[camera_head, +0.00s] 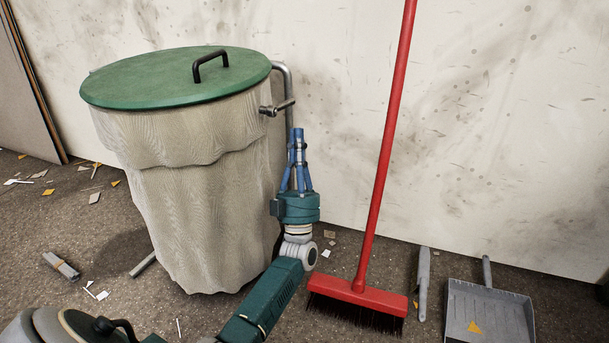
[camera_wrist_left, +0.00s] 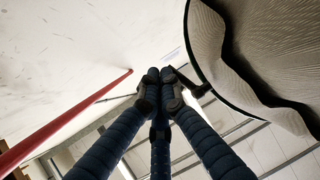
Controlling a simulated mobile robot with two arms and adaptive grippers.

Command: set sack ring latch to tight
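The sack ring latch (camera_head: 278,107) is a small dark grey lever at the right rim of the sack stand, just under the green lid (camera_head: 165,78). A pale sack (camera_head: 200,190) hangs from the ring. My left gripper (camera_head: 298,132) points upward beside the sack, just below and right of the latch, apparently apart from it. In the left wrist view its blue fingers (camera_wrist_left: 160,74) come together at the tips with nothing visible between them. A dark lever-like piece (camera_wrist_left: 192,84) shows close beside the tips there. My right gripper is not in view.
A bent grey pipe (camera_head: 287,85) of the stand rises behind my gripper. A red broom (camera_head: 375,180) leans on the wall to the right. A grey dustpan (camera_head: 488,312) and a hand brush (camera_head: 423,283) stand near it. Scraps litter the floor.

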